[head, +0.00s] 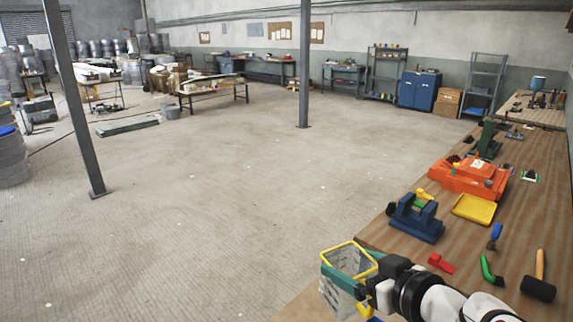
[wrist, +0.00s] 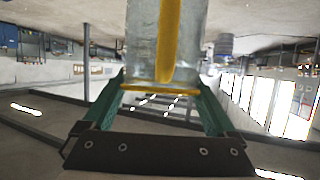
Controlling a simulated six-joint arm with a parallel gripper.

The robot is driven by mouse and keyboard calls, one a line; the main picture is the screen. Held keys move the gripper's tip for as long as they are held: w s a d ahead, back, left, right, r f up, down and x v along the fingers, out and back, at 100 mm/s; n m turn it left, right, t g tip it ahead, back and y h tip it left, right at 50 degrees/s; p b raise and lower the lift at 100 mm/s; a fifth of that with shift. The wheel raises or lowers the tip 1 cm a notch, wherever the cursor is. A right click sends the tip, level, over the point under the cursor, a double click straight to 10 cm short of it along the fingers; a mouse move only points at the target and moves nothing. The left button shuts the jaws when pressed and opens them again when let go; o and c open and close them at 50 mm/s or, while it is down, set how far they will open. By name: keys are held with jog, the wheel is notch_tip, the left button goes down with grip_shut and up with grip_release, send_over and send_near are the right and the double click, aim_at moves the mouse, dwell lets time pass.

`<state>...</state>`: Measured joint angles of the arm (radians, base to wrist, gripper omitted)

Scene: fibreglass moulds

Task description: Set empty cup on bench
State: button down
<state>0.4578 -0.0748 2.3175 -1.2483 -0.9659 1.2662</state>
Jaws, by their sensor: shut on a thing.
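My gripper (head: 348,281) is at the bottom of the head view, with green fingers on both sides of a cup (head: 345,262). The cup is pale and see-through, with a yellow rim. I see no contents in it, but much of its inside is hidden. In the wrist view the green fingers (wrist: 152,100) are closed on the cup (wrist: 144,45), which shows a yellow stripe down its wall. The wooden bench (head: 385,262) runs up the right side. The cup appears near its left edge; I cannot tell its height above the bench.
A blue vise (head: 416,222) with yellow and green parts stands near the cup. Beyond are a yellow tray (head: 474,209) and an orange case (head: 468,178). A red piece (head: 440,263), green-handled tool (head: 490,270), blue-handled brush (head: 495,236) and mallet (head: 539,284) lie to the right.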

jog(key=s+d+f+n+g+y, duration=0.1)
jog(key=s+f+n+y, duration=0.1)
jog(key=f, duration=0.5)
jog(key=s+d+f+n+g+y, duration=0.1)
jog(key=d+f+n, duration=0.1)
jog(key=f, duration=0.4)
jog(key=w+a+f, duration=0.4)
jog(key=a+f, duration=0.7)
jog(key=shift+f+g+y, duration=0.3)
jog(key=shift+f, duration=0.1)
jog(key=shift+f, duration=0.15)
